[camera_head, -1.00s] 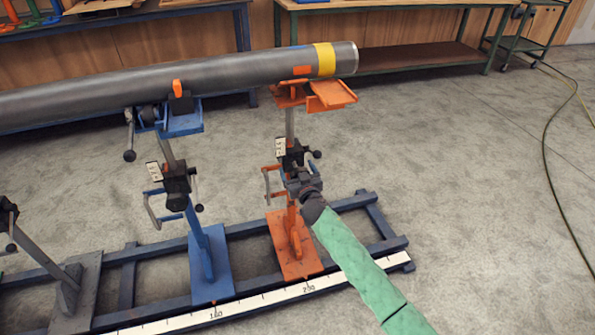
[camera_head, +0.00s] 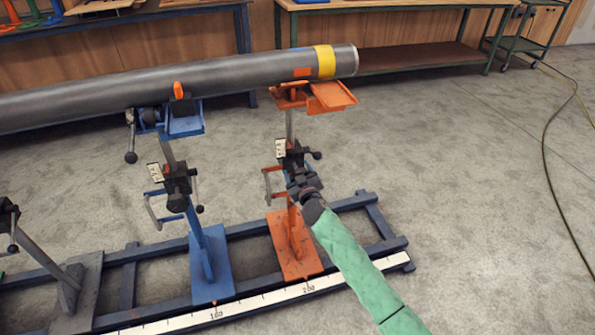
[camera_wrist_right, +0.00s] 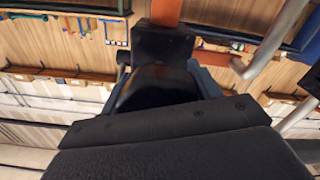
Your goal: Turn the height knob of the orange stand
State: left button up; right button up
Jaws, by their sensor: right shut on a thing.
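The orange stand (camera_head: 296,250) stands upright on the blue rail frame, with its orange head (camera_head: 315,96) below the pipe's right end. A black block (camera_head: 293,157) sits on its post, with a crank handle on the left and a small dark ball end on the right. My right gripper (camera_head: 298,176) is at the front of this block. In the right wrist view, its dark blue fingers (camera_wrist_right: 160,88) are on both sides of a black rounded knob (camera_wrist_right: 152,84), shut on it. The gripper partly hides the knob in the head view. My left gripper is not in view.
The grey pipe (camera_head: 200,80) with a yellow band rests across the stands. A blue stand (camera_head: 208,255) is left of the orange one, and a grey stand (camera_head: 68,285) is at far left. Floor right of the frame is clear except for a hose (camera_head: 545,150).

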jog(key=n+p, duration=0.1)
jog(key=n, duration=0.4)
jog(key=shift+n, duration=0.3)
jog(key=n+p, duration=0.1)
jog(key=n, duration=0.4)
jog(key=shift+f+n, duration=0.1)
jog(key=shift+n, duration=0.3)
jog(key=o, duration=1)
jog(key=v, duration=0.8)
